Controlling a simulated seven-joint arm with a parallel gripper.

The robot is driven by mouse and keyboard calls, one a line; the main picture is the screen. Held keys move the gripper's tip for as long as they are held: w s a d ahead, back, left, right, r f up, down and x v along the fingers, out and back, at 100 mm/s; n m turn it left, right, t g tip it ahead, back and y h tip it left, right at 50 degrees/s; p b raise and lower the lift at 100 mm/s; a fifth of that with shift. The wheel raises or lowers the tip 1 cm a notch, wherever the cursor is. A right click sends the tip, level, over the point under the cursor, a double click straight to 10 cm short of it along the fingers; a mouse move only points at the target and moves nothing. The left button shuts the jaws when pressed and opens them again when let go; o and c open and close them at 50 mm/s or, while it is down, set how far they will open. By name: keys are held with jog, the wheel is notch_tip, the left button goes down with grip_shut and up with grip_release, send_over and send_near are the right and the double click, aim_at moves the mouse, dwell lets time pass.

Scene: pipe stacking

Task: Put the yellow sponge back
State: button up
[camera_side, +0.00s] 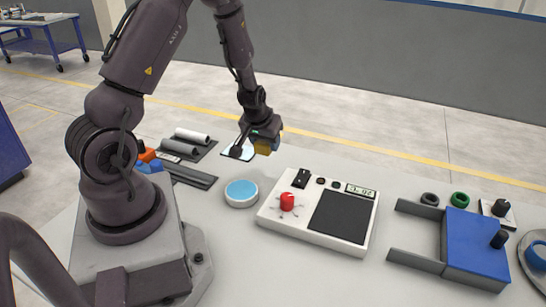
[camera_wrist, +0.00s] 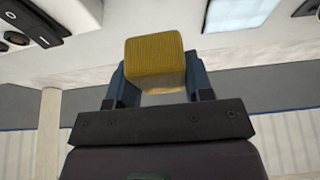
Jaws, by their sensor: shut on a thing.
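The yellow sponge (camera_wrist: 154,62) is a small block held between the two blue fingers of my gripper (camera_wrist: 160,85) in the wrist view. In the side view my gripper (camera_side: 266,136) is at the back edge of the table, with the yellow sponge (camera_side: 264,147) showing below it. The gripper is shut on the sponge. I cannot tell exactly how high the sponge is above the table.
A round white dish with a blue top (camera_side: 241,193) stands in front of the gripper. A white console with a red knob (camera_side: 287,201) stands to its right. Grey pipes (camera_side: 191,137) lie at left. A blue block fixture (camera_side: 478,243) stands far right.

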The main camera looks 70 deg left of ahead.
aim_at(275, 163)
jog(key=f, duration=0.1)
jog(key=w+a+f, duration=0.1)
jog(key=w+f, duration=0.1)
jog(key=shift+w+a+f, duration=0.25)
jog(key=shift+a+f, duration=0.15)
jog(key=shift+w+a+f, duration=0.1)
jog(key=shift+f, duration=0.8)
jog(key=shift+w+a+f, duration=0.1)
jog(key=shift+f, duration=0.75)
jog(key=shift+d+f, duration=0.1)
jog(key=shift+f, duration=0.05)
jog(key=o, duration=1)
